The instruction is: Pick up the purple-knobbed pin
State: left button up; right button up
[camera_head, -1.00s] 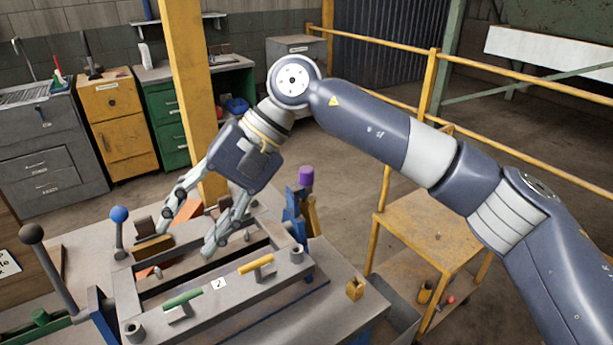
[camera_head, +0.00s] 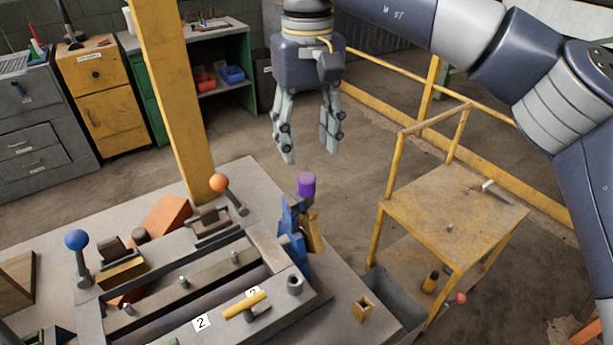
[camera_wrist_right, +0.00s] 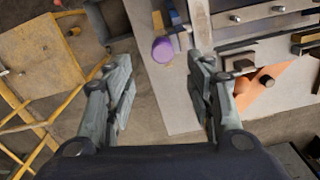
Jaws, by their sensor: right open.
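The purple knob of the pin (camera_head: 306,184) stands at the top of a blue and yellow-brown holder (camera_head: 298,232) by the right side of the machine. My right gripper (camera_head: 309,156) hangs with its fingers pointing down, open and empty, just above the knob in the head view. In the right wrist view the purple knob (camera_wrist_right: 163,50) lies between the two spread fingertips, apart from both. The pin's shaft below the knob is mostly hidden. My left gripper does not show.
The workbench (camera_head: 238,178) carries a machine with an orange-knobbed lever (camera_head: 219,182), a blue-knobbed lever (camera_head: 76,240) and a yellow handle (camera_head: 245,306). A yellow column (camera_head: 172,100) rises behind it. A yellow cart (camera_head: 450,205) stands at the right.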

aim_at(306, 176)
jog(key=f, duration=0.2)
jog(key=shift+s+f, duration=0.25)
jog(key=shift+f, duration=0.05)
jog(key=shift+f+p, duration=0.35)
jog(key=shift+f, duration=0.05)
notch_tip(306, 176, down, 4)
jog(key=shift+f+p, duration=0.1)
jog(key=shift+p, duration=0.55)
jog(key=shift+f, duration=0.1)
jog(key=shift+a, duration=0.1)
jog(key=shift+c, duration=0.4)
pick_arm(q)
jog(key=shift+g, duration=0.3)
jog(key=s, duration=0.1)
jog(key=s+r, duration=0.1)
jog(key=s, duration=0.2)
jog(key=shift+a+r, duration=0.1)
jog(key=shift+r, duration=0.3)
pick_arm(e)
jog(key=c, duration=1.1)
